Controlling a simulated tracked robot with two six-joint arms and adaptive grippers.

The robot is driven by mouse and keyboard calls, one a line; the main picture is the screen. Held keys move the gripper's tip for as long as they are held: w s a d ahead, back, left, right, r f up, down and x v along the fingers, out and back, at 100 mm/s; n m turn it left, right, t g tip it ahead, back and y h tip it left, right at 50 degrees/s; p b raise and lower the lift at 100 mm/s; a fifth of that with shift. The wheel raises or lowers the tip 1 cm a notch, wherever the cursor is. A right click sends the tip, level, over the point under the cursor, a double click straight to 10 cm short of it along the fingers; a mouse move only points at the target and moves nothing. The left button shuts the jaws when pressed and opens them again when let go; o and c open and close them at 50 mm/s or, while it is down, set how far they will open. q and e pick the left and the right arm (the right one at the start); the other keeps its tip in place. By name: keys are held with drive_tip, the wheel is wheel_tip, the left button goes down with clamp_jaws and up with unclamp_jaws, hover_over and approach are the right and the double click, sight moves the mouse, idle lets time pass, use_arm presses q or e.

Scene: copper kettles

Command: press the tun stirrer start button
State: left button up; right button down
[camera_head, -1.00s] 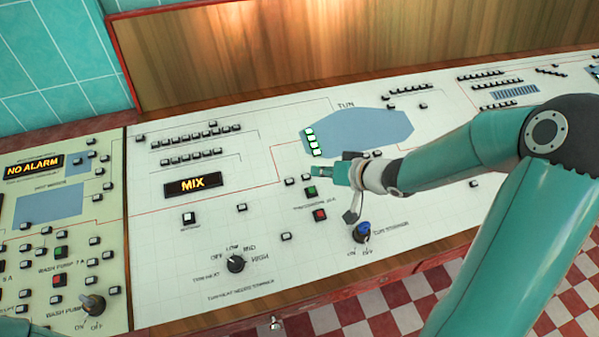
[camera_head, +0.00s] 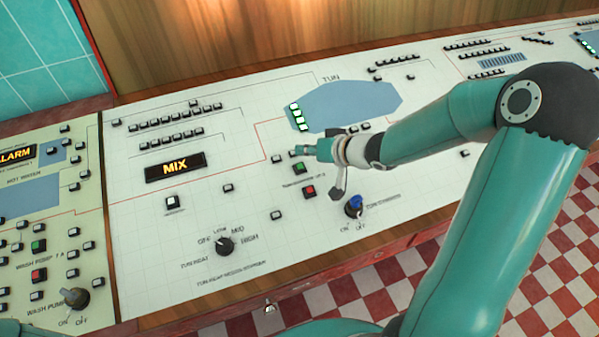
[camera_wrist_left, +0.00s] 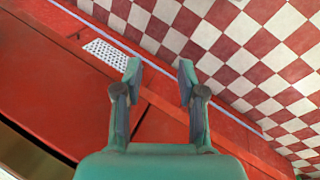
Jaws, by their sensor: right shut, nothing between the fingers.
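A green button (camera_head: 299,168) and a red button (camera_head: 309,191) sit on the white panel below the tun diagram; the small label between them is too blurred to read. A blue knob (camera_head: 353,206) with ON and OFF marks stands to their right, its label also blurred. My right gripper (camera_head: 306,150) is shut and empty, pointing left just behind the green button in the picture; I cannot tell whether it touches the panel. In the left wrist view my left gripper (camera_wrist_left: 160,68) is open and empty, above a red surface and the floor.
The lit MIX display (camera_head: 176,166) and a black heat knob (camera_head: 225,246) are on the panel's left part. A row of lit buttons (camera_head: 299,117) edges the blue tun diagram (camera_head: 352,104).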

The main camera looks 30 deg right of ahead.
sight(303, 169)
drive_tip(key=f, duration=0.1)
drive_tip(key=f+b, duration=0.2)
drive_tip(key=shift+w+f, duration=0.3)
drive_tip(key=shift+f, duration=0.05)
use_arm(q)
drive_tip(key=shift+f+b, duration=0.45)
drive_tip(key=shift+f, duration=1.5)
use_arm(e)
drive_tip(key=shift+w+d+f, duration=0.1)
drive_tip(key=shift+w+f, duration=0.05)
drive_tip(key=shift+f, duration=0.3)
drive_tip(key=shift+f, duration=0.1)
use_arm(q)
drive_tip(key=shift+f, duration=0.1)
use_arm(e)
drive_tip(key=shift+f, duration=0.25)
use_arm(q)
drive_tip(key=shift+f, duration=0.2)
use_arm(e)
drive_tip(key=shift+w+f, duration=0.1)
drive_tip(key=shift+f, duration=0.25)
use_arm(q)
drive_tip(key=shift+r, duration=0.1)
drive_tip(key=shift+r+p, duration=0.65)
drive_tip(key=shift+r, duration=0.15)
use_arm(e)
drive_tip(key=shift+s+r, duration=0.2)
drive_tip(key=shift+r, duration=0.6)
